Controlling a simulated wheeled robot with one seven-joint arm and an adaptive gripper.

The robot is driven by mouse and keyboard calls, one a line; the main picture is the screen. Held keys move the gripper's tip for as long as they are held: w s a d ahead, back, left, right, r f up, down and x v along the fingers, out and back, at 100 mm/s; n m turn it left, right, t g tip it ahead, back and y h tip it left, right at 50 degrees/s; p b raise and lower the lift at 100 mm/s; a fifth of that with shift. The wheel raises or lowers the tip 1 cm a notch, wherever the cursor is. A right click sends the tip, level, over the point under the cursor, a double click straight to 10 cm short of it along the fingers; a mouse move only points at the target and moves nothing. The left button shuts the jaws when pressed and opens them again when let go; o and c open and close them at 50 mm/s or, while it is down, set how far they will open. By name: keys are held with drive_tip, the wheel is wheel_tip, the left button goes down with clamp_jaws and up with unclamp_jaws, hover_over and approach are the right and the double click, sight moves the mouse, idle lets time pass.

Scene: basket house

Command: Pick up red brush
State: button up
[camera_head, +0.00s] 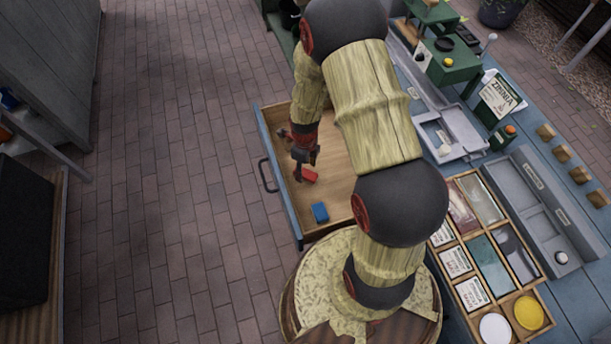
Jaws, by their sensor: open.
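The red brush (310,175) shows as a small red block-like thing lying in an open wooden drawer (338,148). My gripper (304,166) points down into the drawer, right at the red brush. Its jaws are open, and one dark finger shows close to the left side of the brush. The view is too small to tell whether the fingers touch it. My arm hides the right part of the drawer.
A blue block-like thing (320,212) lies in the drawer in front of the red brush. The drawer has a dark handle (267,175) on its left side. A blue workbench (572,262) with a compartment tray (478,171) stands on the right. Brick paving (180,200) on the left is clear.

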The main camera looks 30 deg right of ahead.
sight(306, 173)
drive_tip(key=f+b, duration=0.1)
drive_tip(key=f, duration=0.3)
drive_tip(key=shift+d+f, duration=0.15)
drive_tip(key=shift+d, duration=0.05)
drive_tip(key=shift+c, duration=1.2)
clamp_jaws()
